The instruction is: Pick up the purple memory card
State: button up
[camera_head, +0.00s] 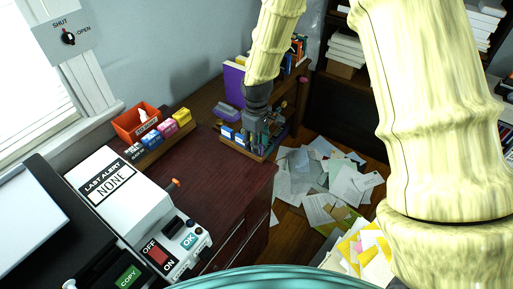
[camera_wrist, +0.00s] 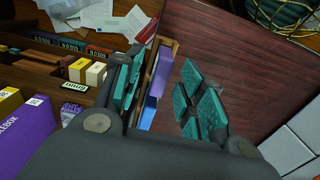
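A purple card-like block (camera_wrist: 161,72), which looks like the memory card, stands in the narrow end slot of a wooden organizer (camera_wrist: 139,108) in the wrist view. A blue block (camera_wrist: 149,112) sits in the same slot, nearer the camera. My gripper (camera_wrist: 165,95) is open, with dark green padded fingers on either side of this slot and nothing held. Its left finger is over the organizer's inside and its right finger over the bare desk. In the head view my gripper (camera_head: 262,135) is down at the organizer and hides much of it; I cannot clearly pick out the card there.
The reddish desk (camera_head: 215,170) is clear in front. Papers (camera_head: 320,175) litter the floor.

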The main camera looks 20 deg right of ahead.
jog(key=shift+f, duration=1.35)
jog(key=c, duration=0.9)
